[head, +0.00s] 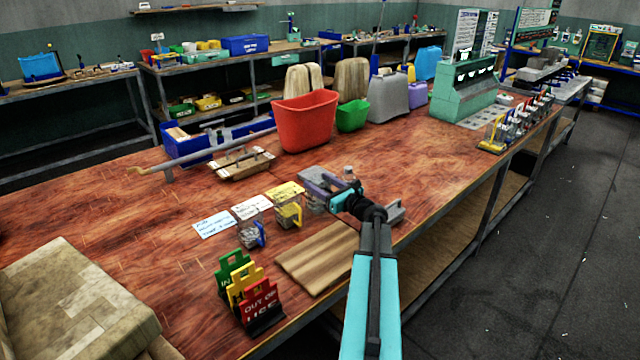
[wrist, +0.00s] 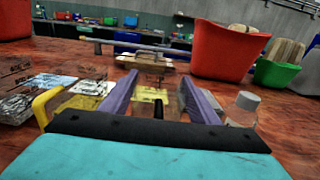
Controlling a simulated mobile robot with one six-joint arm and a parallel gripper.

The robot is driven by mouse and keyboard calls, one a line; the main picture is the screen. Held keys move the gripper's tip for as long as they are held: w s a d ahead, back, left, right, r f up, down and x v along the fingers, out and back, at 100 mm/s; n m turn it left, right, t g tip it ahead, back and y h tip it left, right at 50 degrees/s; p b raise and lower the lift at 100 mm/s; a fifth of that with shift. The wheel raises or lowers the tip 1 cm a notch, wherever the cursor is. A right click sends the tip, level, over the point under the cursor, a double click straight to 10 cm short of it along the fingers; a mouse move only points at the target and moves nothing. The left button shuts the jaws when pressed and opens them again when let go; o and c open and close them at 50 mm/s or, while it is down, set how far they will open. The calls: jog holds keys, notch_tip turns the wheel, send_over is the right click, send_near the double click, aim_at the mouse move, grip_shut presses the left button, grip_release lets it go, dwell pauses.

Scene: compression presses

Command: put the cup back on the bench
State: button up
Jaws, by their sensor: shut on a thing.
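My gripper (head: 322,184) is low over the near edge of the wooden bench (head: 420,160), its purple fingers pointing away from me. In the wrist view its fingers (wrist: 155,88) are closed around a narrow dark upright piece (wrist: 158,107), which looks like the handle of a clear cup. The cup's body is mostly hidden, and I cannot tell whether it touches the bench. A clear cup with a yellow handle (head: 289,213) stands just left of the gripper. A clear cup with a blue handle (head: 252,235) stands further left.
Blue, white and yellow cards (head: 252,206) lie behind the cups. A small capped bottle (wrist: 241,106) is close right of the fingers. A striped board (head: 318,258) and colored signs (head: 248,292) are nearer.

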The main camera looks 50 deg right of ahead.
jog(key=shift+f, duration=0.15)
jog(key=o, duration=1.5)
jog(key=shift+r, duration=0.25)
jog(key=shift+s+a+b, duration=0.15)
jog(key=shift+s+b, duration=0.15)
jog(key=shift+s, duration=1.7)
jog(key=shift+s+a+b, duration=0.2)
jog(key=shift+s+b, duration=0.1)
jog(key=shift+s, duration=1.7)
jog(key=shift+s+a+b, duration=0.15)
jog(key=shift+s+b, duration=0.15)
jog(key=shift+s, duration=1.7)
jog(key=shift+f, duration=0.1)
